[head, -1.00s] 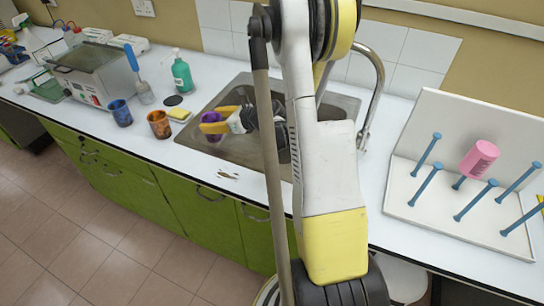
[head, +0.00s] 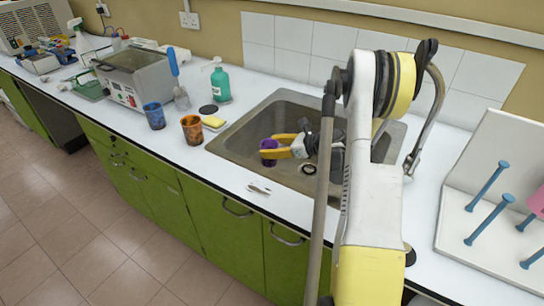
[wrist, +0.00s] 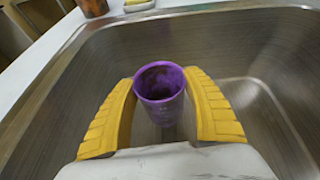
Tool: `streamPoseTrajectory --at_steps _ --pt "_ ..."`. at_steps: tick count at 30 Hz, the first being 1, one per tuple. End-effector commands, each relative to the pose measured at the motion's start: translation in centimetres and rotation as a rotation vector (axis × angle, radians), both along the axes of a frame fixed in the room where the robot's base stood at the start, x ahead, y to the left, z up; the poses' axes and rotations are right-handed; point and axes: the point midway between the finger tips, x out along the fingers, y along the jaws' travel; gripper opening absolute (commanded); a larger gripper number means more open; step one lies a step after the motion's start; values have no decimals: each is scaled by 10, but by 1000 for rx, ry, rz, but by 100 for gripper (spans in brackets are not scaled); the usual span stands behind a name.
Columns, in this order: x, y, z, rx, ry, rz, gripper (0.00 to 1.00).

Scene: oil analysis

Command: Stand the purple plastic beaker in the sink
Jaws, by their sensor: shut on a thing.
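The purple plastic beaker (wrist: 160,97) is between the yellow fingers of my gripper (wrist: 162,95), with its open mouth up and dark stains inside. It also shows in the head view (head: 268,152), within the left part of the steel sink (head: 240,142). My gripper (head: 278,150) is shut on the beaker and reaches in from the right. The sink's walls (wrist: 75,80) surround it in the wrist view. Whether the beaker's base touches the sink floor is hidden.
An orange-brown stained beaker (head: 192,130) and a blue one (head: 154,116) stand on the counter left of the sink. A sponge (head: 214,123) and a green soap bottle (head: 220,82) are near the sink's edge. The tap (head: 430,120) rises behind my arm. A peg rack (head: 470,205) is right.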

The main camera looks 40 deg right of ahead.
Motion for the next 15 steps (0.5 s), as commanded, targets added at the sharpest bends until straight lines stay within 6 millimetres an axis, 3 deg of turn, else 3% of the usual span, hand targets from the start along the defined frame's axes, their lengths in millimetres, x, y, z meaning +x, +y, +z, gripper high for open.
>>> streamPoseTrajectory --at_steps 4,15 --pt "0 0 -24 0 0 0 23" --pt "0 0 -27 0 0 0 23"
